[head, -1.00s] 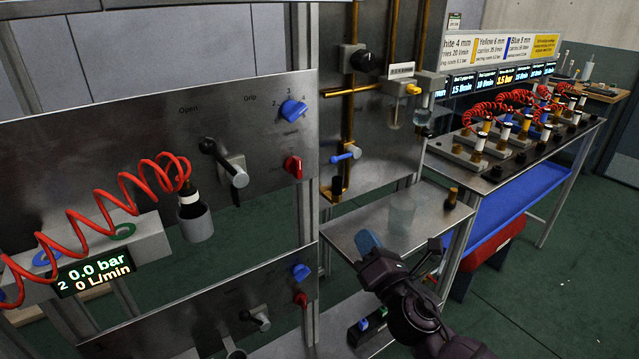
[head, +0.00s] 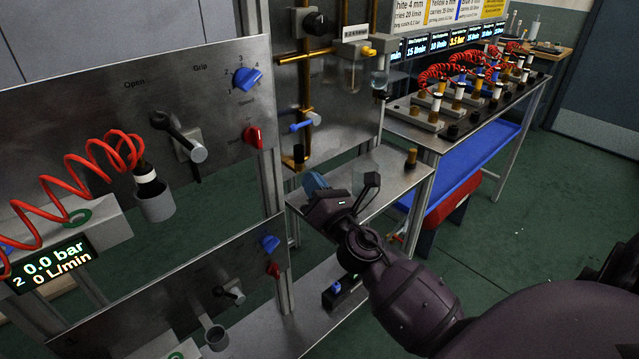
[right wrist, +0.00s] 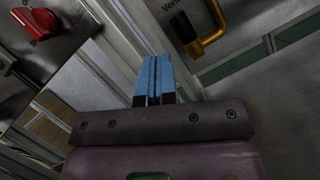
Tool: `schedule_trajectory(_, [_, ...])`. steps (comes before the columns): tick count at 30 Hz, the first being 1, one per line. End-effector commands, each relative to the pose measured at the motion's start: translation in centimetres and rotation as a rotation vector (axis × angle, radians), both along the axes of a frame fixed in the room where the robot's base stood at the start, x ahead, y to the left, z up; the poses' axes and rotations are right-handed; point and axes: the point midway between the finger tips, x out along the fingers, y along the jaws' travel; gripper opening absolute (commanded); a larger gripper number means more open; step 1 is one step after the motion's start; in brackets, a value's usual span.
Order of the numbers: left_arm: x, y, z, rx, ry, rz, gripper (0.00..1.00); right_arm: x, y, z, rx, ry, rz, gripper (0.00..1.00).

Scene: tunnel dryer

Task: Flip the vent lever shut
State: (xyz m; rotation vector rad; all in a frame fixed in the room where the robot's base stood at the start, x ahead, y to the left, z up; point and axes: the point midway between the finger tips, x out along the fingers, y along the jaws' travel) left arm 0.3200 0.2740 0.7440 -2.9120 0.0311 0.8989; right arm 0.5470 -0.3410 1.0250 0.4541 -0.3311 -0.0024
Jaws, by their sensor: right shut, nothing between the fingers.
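A small lever with a blue handle (head: 303,123) sits on the brass pipe of the steel panel in the head view. It points left and slightly down; I take it for the vent lever. My right gripper (head: 315,184) is below it and apart from it, in front of the panel. Its blue fingers are together and empty, as the right wrist view (right wrist: 153,77) also shows. That view has a partly cut-off label starting "Ven" and a bent brass pipe (right wrist: 212,36) at upper right, but I cannot make out the lever there. My left gripper is not in view.
A black lever with a grey end (head: 182,138) and a red knob (head: 253,137) are on the left panel. A steel shelf (head: 395,190) lies below the pipe panel. A red coiled hose (head: 60,205) hangs at left. Glass vessels (head: 353,72) hang at upper right of the lever.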

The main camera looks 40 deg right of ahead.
Motion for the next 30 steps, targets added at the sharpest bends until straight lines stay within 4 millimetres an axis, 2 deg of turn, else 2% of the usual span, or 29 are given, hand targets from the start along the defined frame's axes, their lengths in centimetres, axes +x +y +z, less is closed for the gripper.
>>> schedule_trajectory(1, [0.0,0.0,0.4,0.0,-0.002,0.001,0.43,0.9,-0.1,0.8,-0.002,-0.005,0.001,0.0])
schedule_trajectory(11, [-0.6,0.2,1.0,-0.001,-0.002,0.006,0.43,6.2,-0.6,2.6,-0.001,-0.003,0.0,0.0])
schedule_trajectory(13, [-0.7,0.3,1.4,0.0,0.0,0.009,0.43,6.5,-1.0,3.7,-0.001,-0.004,0.0,0.0])
schedule_trajectory(18, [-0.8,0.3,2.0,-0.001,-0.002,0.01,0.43,7.2,-1.6,4.9,-0.001,-0.003,-0.001,0.0])
schedule_trajectory(30, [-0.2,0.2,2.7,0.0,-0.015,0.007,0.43,7.6,-1.9,5.1,0.001,0.001,0.0,0.0])
